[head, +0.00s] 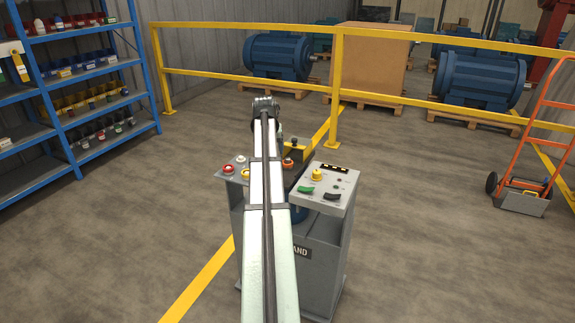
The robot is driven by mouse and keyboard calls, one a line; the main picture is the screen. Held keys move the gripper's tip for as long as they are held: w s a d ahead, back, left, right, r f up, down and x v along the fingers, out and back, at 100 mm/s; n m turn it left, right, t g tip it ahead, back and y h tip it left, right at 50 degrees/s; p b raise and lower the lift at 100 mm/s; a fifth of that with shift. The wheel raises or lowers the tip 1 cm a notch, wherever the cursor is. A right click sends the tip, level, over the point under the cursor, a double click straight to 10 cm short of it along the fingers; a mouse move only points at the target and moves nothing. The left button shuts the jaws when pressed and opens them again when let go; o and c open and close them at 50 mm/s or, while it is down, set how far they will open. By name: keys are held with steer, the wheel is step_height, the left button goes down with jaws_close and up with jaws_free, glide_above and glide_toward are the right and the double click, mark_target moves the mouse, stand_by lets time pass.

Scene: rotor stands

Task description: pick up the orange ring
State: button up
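A small orange piece (288,163), which may be the orange ring, shows on top of the grey stand (318,254) just right of my arm. It is too small to tell whether it is a ring or what it rests on. My pale arm reaches forward over the middle of the stand and ends in a dark joint above and beyond it. My gripper is not visible; the arm hides what is behind it, including the middle of the stand's top.
A sloped panel (326,188) with a yellow knob and green and black switches forms the stand's right side. Red and yellow buttons (229,169) sit on its left. A yellow railing (336,90) runs behind. Blue shelves (148,68) stand left, an orange hand truck (549,135) right.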

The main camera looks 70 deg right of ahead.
steer(key=s+d+r+m, duration=0.1)
steer(key=s+d+r, duration=0.3)
steer(key=s, duration=0.1)
glide_toward(287, 159)
steer(key=x, duration=0.5)
steer(key=shift+s+d, duration=0.1)
steer(key=shift+s, duration=0.25)
steer(key=shift+w+x, duration=0.15)
steer(key=shift+x, duration=1.15)
steer(key=shift+w+x, duration=0.15)
steer(key=shift+x, duration=1.15)
steer(key=shift+c, duration=0.2)
steer(key=c, duration=1.2)
steer(key=shift+o, duration=0.2)
steer(key=shift+r, duration=0.1)
steer(key=shift+r, duration=0.1)
